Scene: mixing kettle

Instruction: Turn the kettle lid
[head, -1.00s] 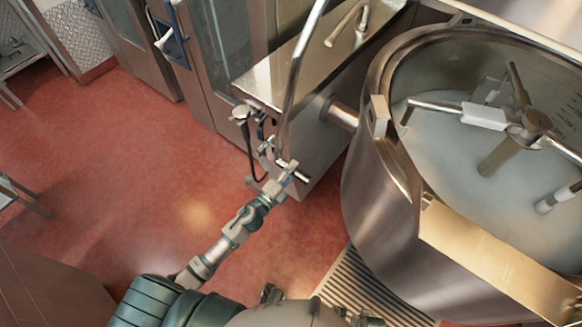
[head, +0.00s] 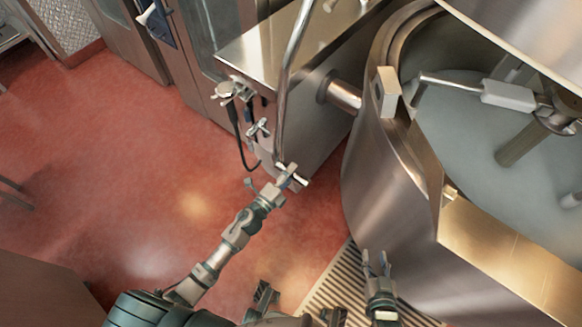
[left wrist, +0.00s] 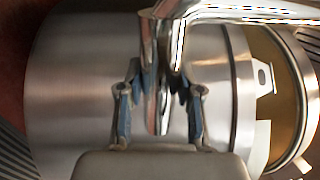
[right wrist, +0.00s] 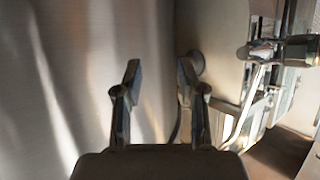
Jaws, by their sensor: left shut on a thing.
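The large steel kettle (head: 385,190) stands at the right in the head view. Its mouth is open and shows pale contents (head: 460,135) and a mixing arm (head: 505,92). A broad steel sheet (head: 540,35), perhaps the lid, enters at the top right; most of it is out of view. My left gripper (head: 288,175) is shut on the lower end of a long bent steel bar (head: 290,75). The bar also shows between the fingers in the left wrist view (left wrist: 165,65). My right gripper (head: 376,262) is open and empty, beside the kettle's lower wall.
A steel cabinet (head: 310,60) with taps and a black hose (head: 240,130) stands left of the kettle, joined to it by a short pipe (head: 345,95). A floor grate (head: 335,280) lies near the kettle's base.

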